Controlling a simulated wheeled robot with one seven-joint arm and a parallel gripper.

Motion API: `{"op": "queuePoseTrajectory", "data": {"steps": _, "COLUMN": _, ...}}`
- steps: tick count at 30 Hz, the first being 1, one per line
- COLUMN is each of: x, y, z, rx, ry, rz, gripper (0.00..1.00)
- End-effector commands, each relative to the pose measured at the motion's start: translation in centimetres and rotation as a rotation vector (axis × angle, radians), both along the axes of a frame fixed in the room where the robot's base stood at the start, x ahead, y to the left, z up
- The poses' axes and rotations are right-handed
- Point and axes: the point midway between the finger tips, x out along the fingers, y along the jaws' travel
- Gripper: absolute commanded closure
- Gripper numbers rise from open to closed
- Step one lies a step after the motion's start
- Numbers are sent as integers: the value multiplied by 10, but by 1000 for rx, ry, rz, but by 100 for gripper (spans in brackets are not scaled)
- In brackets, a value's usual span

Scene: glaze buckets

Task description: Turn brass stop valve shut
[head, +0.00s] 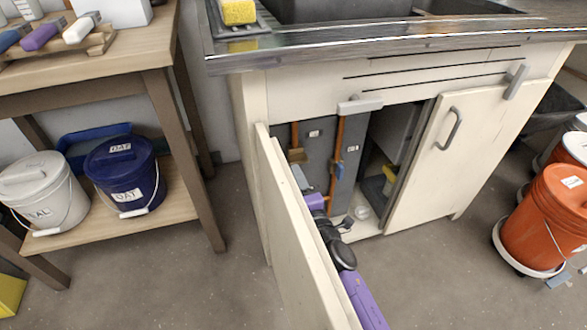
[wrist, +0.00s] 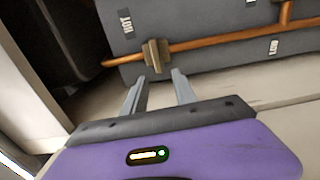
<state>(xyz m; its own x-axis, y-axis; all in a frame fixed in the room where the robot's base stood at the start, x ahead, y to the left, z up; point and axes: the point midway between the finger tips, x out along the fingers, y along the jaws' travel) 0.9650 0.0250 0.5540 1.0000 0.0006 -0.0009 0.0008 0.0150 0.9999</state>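The brass stop valve (wrist: 155,56) sits on a copper pipe (wrist: 215,42) in the wrist view, in front of a grey panel. Its brass part looks wider than the pipe and lies across it; I cannot tell handle from body. In the head view the valve (head: 297,156) is inside the open sink cabinet, on the left upright pipe. My gripper (wrist: 158,76) is open and empty. Its two grey fingertips are apart and point at the valve, just short of it. In the head view my gripper (head: 300,178) is inside the cabinet, below the valve.
The open cabinet door (head: 295,235) stands left of my arm. The right door (head: 440,150) is closed. A second pipe carries a blue handle (head: 339,170). Orange buckets (head: 545,220) stand at right.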

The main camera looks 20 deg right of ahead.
Motion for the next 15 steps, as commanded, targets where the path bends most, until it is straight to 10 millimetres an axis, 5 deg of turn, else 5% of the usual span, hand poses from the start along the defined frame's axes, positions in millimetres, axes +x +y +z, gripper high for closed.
{"op": "queuePoseTrajectory", "data": {"steps": 6, "x": -29, "y": 0, "z": 0, "rx": -1, "ry": 1, "rz": 0, "gripper": 66}}
{"op": "queuePoseTrajectory", "data": {"steps": 15, "x": -36, "y": 0, "z": 0, "rx": -1, "ry": 0, "rz": 0, "gripper": 66}}
